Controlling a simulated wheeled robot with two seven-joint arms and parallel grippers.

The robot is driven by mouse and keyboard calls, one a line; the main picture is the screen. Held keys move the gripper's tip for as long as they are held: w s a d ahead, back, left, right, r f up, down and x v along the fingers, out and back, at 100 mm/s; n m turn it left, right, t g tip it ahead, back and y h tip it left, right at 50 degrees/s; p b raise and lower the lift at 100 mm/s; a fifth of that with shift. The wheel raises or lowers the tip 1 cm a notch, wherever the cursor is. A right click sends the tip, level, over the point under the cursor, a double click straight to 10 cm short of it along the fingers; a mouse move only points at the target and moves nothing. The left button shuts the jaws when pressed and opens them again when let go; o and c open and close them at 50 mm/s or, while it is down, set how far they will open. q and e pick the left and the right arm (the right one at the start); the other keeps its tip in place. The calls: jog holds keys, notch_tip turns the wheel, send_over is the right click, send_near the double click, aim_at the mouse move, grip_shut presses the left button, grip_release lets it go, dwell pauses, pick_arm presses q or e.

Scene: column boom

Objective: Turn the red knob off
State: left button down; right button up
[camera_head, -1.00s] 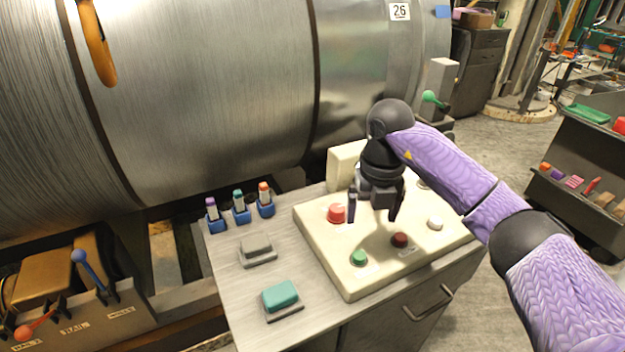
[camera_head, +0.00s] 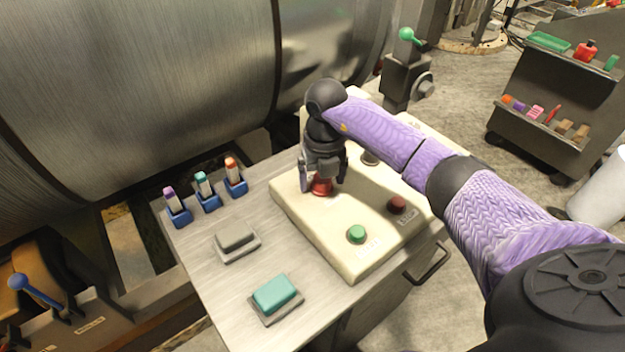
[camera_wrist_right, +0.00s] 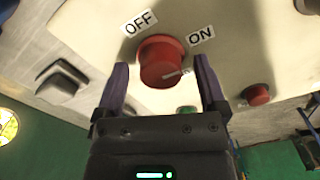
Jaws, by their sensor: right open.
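The red knob (camera_head: 321,185) sits on the cream control panel (camera_head: 300,211), partly hidden behind my right gripper (camera_head: 322,186) in the head view. In the right wrist view the red knob (camera_wrist_right: 162,62) lies between the two fingers of the right gripper (camera_wrist_right: 162,75), near their tips. The fingers are spread apart, with a gap to the knob on each side. A white pointer line on the knob lies on the side of the "ON" label (camera_wrist_right: 201,36); the "OFF" label (camera_wrist_right: 139,22) is on the other side. My left gripper is not in view.
A green button (camera_head: 357,234) and a dark red button (camera_head: 397,204) stand on the panel nearby. Blue holders with markers (camera_head: 207,190), a grey block (camera_head: 236,238) and a teal block (camera_head: 276,294) are on the bench to the left. A large metal drum is behind.

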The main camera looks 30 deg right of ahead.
grip_shut()
dwell(0.4)
jog(key=shift+n, duration=0.3)
jog(key=n, duration=0.3)
jog(key=shift+n, duration=0.4)
jog(key=n, duration=0.4)
jog(key=shift+n, duration=0.3)
jog(key=n, duration=0.4)
jog(key=shift+f+n+b, duration=0.1)
jog(key=shift+n+b, duration=0.5)
jog(key=shift+n, duration=1.8)
